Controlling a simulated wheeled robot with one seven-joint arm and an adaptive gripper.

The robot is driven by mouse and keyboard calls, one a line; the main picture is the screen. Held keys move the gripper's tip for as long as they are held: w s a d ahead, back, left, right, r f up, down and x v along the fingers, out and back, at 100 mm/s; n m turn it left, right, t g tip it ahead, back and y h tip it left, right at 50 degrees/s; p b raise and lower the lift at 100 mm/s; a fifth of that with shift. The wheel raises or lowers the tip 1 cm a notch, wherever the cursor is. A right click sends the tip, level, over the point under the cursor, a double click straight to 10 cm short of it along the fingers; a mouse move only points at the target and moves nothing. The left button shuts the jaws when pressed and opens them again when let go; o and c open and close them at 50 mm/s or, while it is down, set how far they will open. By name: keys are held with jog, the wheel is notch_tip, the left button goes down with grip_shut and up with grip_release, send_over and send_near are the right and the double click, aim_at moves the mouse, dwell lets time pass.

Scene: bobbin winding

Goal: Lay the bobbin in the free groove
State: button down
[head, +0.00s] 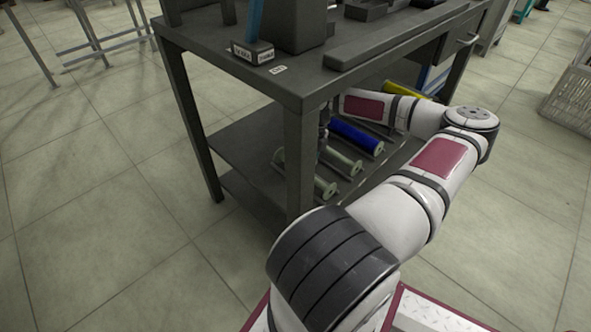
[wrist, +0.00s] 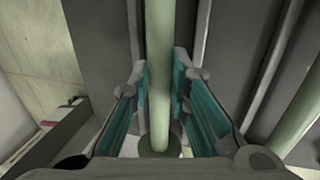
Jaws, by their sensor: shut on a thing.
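My gripper (wrist: 160,103) has its teal-padded fingers on both sides of a pale green bobbin (wrist: 159,60) and is shut on it. The bobbin runs lengthwise up the wrist view, with a round flange near the bottom. In the head view my gripper is mostly hidden behind the bench leg and my arm, over the lower shelf. Pale green bobbins (head: 343,159) show there; I cannot tell for certain which one is held. Another pale green bobbin (wrist: 297,125) lies at the right of the wrist view. Dark ridges (wrist: 268,75) run between the two; the free groove is not clear.
A blue bobbin (head: 356,136) and a yellow one (head: 400,89) lie farther back on the shelf. The bench leg (head: 301,150) stands close in front, and the bench top (head: 220,55) overhangs the shelf.

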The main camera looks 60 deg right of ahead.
jog(key=shift+f, duration=0.1)
jog(key=c, duration=1.8)
grip_release()
jog(key=v, duration=0.7)
jog(key=shift+r, duration=0.35)
